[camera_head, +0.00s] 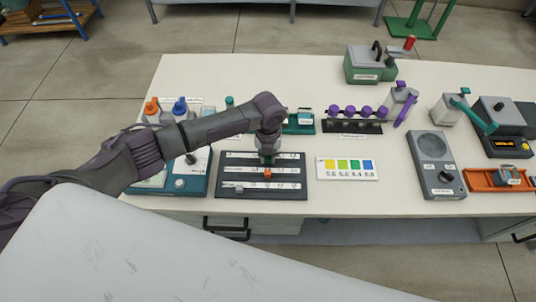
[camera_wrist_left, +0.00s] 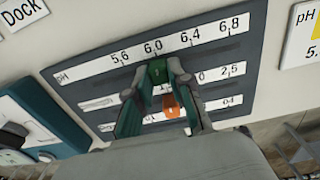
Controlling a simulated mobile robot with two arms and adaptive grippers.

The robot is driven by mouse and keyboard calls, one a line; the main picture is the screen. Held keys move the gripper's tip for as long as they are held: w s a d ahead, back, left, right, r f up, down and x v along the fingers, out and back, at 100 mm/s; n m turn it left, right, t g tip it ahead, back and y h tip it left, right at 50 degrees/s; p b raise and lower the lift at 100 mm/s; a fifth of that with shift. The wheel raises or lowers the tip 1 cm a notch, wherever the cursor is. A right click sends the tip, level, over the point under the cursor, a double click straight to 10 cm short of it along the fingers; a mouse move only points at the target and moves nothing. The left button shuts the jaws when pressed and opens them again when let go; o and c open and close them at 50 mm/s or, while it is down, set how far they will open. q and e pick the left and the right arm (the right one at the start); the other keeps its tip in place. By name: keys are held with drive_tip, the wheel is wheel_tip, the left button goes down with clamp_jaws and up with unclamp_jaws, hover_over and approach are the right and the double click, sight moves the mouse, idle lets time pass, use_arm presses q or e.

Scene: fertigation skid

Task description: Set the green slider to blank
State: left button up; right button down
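The green slider (camera_wrist_left: 157,72) sits on the top row of the dark slider panel (camera_wrist_left: 215,56), close to the 6.0 mark of the pH scale. My left gripper (camera_wrist_left: 159,76) reaches down over it, with one fingertip on each side of the slider. The tips are very close to its sides; I cannot tell whether they press on it. In the head view my left gripper (camera_head: 267,157) covers most of the slider and part of the top row of the panel (camera_head: 290,193). I cannot make out a "blank" label. My right gripper is not in view.
An orange slider (camera_head: 268,174) on the middle row stands just in front of my gripper. A grey slider (camera_head: 239,189) is on the bottom row. A teal device (camera_head: 195,184) is left of the panel, a pH colour card (camera_head: 346,175) right of it. Bottles and racks stand behind.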

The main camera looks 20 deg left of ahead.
sight(241, 161)
use_arm(q)
drive_tip(key=shift+a, duration=0.1)
clamp_jaws()
drive_tip(key=a, duration=0.2)
drive_tip(key=s+a+p, duration=0.1)
drive_tip(key=a, duration=0.2)
drive_tip(key=s+a+p, duration=0.1)
drive_tip(key=a, duration=0.2)
drive_tip(key=shift+s, duration=0.1)
drive_tip(key=o, duration=0.9)
unclamp_jaws()
drive_tip(key=shift+a, duration=0.1)
drive_tip(key=shift+c, duration=0.2)
